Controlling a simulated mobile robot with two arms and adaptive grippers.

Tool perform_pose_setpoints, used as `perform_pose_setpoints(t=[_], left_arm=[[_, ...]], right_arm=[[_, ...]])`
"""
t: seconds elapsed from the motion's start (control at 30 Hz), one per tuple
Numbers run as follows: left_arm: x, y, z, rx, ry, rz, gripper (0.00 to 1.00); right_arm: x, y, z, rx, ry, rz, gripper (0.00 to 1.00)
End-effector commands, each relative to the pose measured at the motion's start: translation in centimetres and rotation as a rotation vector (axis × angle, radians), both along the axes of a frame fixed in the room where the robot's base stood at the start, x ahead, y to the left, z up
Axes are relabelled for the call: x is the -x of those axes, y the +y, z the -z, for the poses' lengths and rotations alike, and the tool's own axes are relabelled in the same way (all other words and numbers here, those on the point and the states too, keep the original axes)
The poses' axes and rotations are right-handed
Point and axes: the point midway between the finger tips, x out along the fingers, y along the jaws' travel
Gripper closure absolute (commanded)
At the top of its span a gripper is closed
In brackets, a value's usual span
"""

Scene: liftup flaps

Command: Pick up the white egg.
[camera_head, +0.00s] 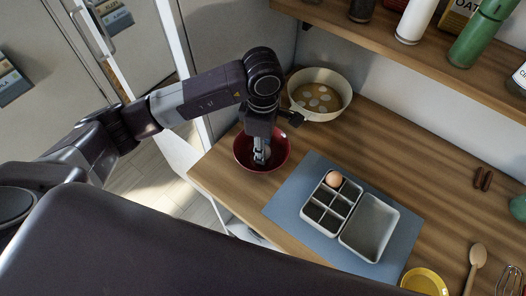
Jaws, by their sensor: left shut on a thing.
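My left gripper (262,154) points down into a dark red bowl (243,162) near the counter's left edge. Its fingers are shut on a small pale thing, which looks like the white egg (266,152); the fingers hide most of it. The gripper is inside the bowl's outline, and I cannot tell whether the egg touches the bowl. My right gripper is not in view.
A cream pan (341,103) with several pale round pieces stands just behind the red bowl. The egg box rests on a blue mat (287,200). A yellow bowl (424,281) and wooden spoon (475,262) lie at the front right. A shelf (400,45) with bottles overhangs the back.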

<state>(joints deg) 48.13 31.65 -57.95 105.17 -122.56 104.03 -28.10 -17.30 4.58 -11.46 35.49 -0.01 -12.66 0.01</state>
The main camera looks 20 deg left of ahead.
Motion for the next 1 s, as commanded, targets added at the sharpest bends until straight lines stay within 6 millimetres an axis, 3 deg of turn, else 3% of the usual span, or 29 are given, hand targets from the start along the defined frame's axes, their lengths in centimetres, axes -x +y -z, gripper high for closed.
perform_pose_setpoints(t=[0.17,0.33,0.5,0.7,1.0], left_arm=[[-0.2,0.0,-3.8,0.001,-0.010,0.004,0.83],[-0.2,0.0,-9.3,-0.001,-0.012,0.004,0.83],[-0.2,0.1,-13.1,-0.003,-0.008,0.001,0.83],[-0.1,0.1,-16.1,-0.002,-0.004,0.002,0.83],[0.0,0.0,-18.0,-0.002,0.000,0.003,0.83]], right_arm=[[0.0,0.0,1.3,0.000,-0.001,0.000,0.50],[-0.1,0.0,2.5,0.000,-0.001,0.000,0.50],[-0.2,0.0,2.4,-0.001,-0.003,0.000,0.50],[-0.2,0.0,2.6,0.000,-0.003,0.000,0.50],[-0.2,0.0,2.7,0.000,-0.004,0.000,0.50]])
